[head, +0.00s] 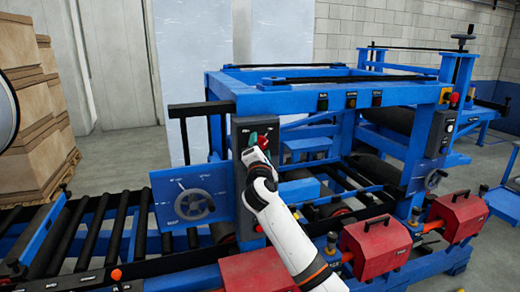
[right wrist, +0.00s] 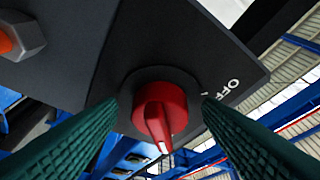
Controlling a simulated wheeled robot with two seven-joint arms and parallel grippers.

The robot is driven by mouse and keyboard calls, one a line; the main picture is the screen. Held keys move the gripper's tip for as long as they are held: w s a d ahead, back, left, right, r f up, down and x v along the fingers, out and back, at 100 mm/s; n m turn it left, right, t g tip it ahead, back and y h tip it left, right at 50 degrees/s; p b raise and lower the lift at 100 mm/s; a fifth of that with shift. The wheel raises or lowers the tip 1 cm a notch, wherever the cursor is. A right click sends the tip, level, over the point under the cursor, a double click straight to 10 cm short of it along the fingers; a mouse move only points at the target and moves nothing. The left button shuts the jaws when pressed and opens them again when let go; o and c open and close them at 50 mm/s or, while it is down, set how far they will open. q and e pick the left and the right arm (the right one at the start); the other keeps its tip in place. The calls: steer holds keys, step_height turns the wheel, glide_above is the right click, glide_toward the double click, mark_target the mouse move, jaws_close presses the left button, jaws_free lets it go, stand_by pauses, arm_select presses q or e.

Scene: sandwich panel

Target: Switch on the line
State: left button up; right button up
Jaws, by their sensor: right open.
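A red rotary switch (right wrist: 160,108) sits on a dark control panel (right wrist: 215,45) in the right wrist view. Its grip has a white mark at the lower end, and a white "OFF" label (right wrist: 230,92) is printed to its right. My right gripper (right wrist: 160,112) is open, with one green ribbed finger on each side of the switch and visible gaps between. In the head view my right gripper (head: 257,143) is at the upper part of the control panel (head: 241,128), and the arm hides much of that panel. My left gripper is not in view.
A blue plate with a handwheel (head: 192,202) stands left of the panel. Rollers (head: 115,228), red boxes (head: 375,246) and the blue frame (head: 330,88) surround the arm. Stacked cartons (head: 32,120) stand at left.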

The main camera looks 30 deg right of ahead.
steer(key=b+v, duration=0.3)
steer(key=v, duration=0.9)
steer(key=shift+b, duration=0.4)
